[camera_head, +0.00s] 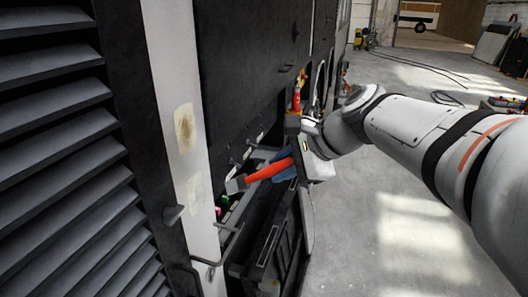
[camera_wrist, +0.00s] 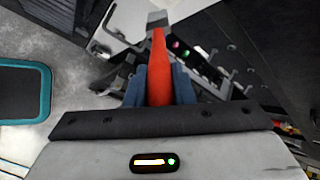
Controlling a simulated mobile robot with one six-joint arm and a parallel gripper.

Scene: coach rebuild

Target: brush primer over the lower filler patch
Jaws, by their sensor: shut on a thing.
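A white pillar (camera_head: 165,60) on the coach side carries two filler patches. The upper patch (camera_head: 184,128) is beige with a darker brown middle. The lower patch (camera_head: 194,195) is a paler beige smudge. My gripper (camera_head: 280,169) has blue fingers shut on the orange-red handle of a brush (camera_head: 262,172). The brush points left in the head view, its grey head (camera_head: 236,184) to the right of the lower patch and apart from it in the picture. In the wrist view the handle (camera_wrist: 158,75) stands between the fingers (camera_wrist: 158,90), with the grey head (camera_wrist: 157,18) beyond.
Dark louvres (camera_head: 55,120) lie left of the pillar. Concrete floor (camera_head: 385,215) is clear. A teal-edged mat (camera_wrist: 47,92) shows in the wrist view.

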